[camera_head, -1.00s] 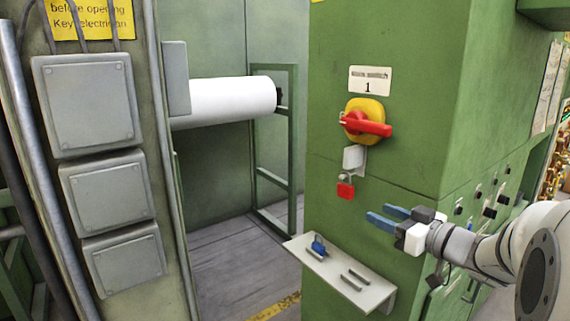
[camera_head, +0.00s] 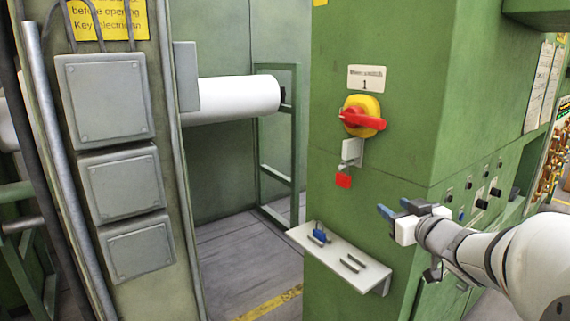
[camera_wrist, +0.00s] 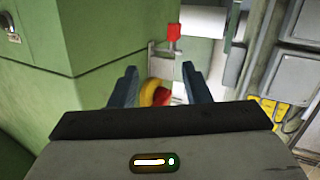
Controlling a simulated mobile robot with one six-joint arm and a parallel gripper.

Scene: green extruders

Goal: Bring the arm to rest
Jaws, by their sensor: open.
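My gripper (camera_head: 396,208) is at the right in the head view, in front of the green cabinet, to the right of and above the small shelf. Its blue fingers are apart with nothing between them; they also show in the wrist view (camera_wrist: 159,70). The red and yellow rotary switch (camera_head: 362,117) is on the cabinet, up and left of my gripper. In the wrist view the switch (camera_wrist: 155,92) shows beyond the fingers, partly hidden by the gripper body. A red tag (camera_head: 344,181) hangs below the switch's grey bracket (camera_head: 352,152).
A pale shelf (camera_head: 378,283) juts from the cabinet (camera_head: 400,60), bearing a blue padlock (camera_head: 320,235) and small grey bars (camera_head: 352,264). Grey boxes (camera_head: 105,95) line a post at left. A white roll (camera_head: 230,97) is behind. Floor shows between post and cabinet.

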